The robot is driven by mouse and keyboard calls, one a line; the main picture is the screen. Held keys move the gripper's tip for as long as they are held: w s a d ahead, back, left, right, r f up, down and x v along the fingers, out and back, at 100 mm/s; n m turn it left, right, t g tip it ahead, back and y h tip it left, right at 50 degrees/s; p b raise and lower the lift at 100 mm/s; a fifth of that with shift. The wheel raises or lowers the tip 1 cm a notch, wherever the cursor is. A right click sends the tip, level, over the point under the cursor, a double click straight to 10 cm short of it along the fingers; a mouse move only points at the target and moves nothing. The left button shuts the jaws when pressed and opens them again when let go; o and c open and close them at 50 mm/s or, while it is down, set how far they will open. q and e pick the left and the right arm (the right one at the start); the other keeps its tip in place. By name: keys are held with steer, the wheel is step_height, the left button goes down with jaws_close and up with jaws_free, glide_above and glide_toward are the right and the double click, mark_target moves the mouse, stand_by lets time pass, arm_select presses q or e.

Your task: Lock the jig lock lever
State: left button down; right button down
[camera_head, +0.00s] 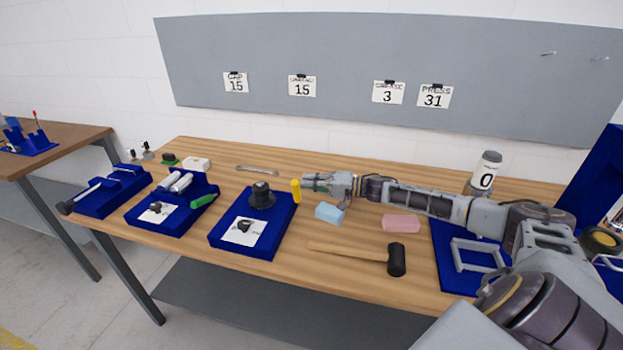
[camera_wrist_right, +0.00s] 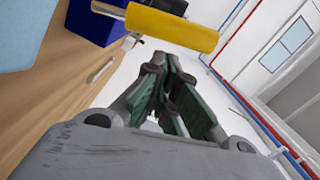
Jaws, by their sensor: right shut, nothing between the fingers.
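The yellow lock lever (camera_head: 296,190) stands roughly upright at the right edge of a blue jig base (camera_head: 284,223). A dark round part (camera_head: 262,196) sits on the jig. In the right wrist view the yellow handle (camera_wrist_right: 172,28) lies across the top, on a pale metal stem. My right gripper (camera_head: 307,181) reaches in from the right, with its fingertips close to the lever's right side. The green-padded fingers (camera_wrist_right: 160,66) are shut and empty, and they appear apart from the handle. My left gripper is not in view.
A light blue block (camera_head: 329,213) lies below my right wrist and a pink block (camera_head: 401,223) under my forearm. A hammer (camera_head: 396,260) lies toward the front. Two more blue trays (camera_head: 172,222) (camera_head: 108,200) stand left. A wrench (camera_head: 257,169) lies behind the jig.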

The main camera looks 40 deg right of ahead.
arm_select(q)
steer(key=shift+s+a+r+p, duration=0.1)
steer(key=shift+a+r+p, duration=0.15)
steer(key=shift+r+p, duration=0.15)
arm_select(e)
steer(key=shift+s+a+n, duration=0.3)
steer(key=shift+a, duration=0.1)
